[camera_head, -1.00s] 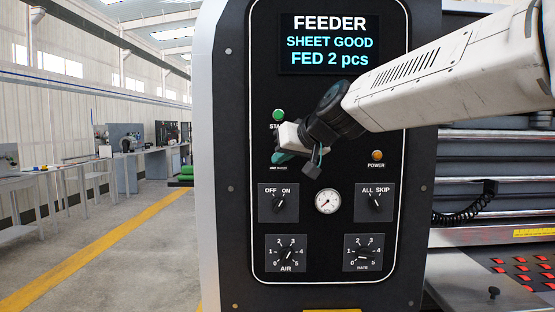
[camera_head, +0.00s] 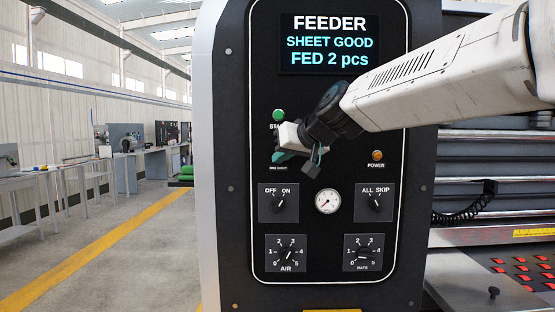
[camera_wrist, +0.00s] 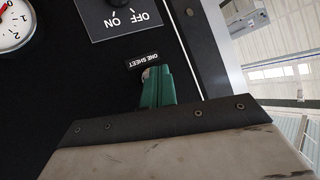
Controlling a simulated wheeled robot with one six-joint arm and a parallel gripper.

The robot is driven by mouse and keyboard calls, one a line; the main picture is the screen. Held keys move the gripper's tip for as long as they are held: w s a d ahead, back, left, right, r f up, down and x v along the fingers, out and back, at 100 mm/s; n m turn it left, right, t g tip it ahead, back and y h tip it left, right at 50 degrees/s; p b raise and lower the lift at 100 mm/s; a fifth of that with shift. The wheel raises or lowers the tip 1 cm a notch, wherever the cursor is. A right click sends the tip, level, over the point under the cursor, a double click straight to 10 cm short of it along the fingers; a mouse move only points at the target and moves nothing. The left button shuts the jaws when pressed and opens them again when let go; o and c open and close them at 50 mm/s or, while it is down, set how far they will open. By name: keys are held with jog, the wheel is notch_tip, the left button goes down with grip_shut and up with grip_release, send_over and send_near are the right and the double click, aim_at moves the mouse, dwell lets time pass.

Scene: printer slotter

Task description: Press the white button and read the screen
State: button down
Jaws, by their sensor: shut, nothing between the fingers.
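The screen (camera_head: 329,43) at the top of the black panel reads "FEEDER", "SHEET GOOD", "FED 2 pcs". My gripper (camera_head: 279,157) is at the panel's left side, just above the ONE SHEET label (camera_head: 279,168). In the wrist view its green fingers (camera_wrist: 157,86) are shut with nothing between them, and their tips are at the label. A small pale edge of the white button (camera_wrist: 146,74) shows beside the fingertips; the rest is hidden behind them. I cannot tell whether the tips touch it or whether it is pressed in.
A green start button (camera_head: 279,115) is just above my gripper, and an orange power button (camera_head: 377,155) is to the right. Below are the OFF/ON switch (camera_head: 279,203), a gauge (camera_head: 328,201), the ALL/SKIP switch (camera_head: 374,203) and two dials. Open floor lies left.

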jog(key=shift+s, duration=0.95)
jog(key=s, duration=0.5)
jog(key=shift+a, duration=0.15)
dwell(0.4)
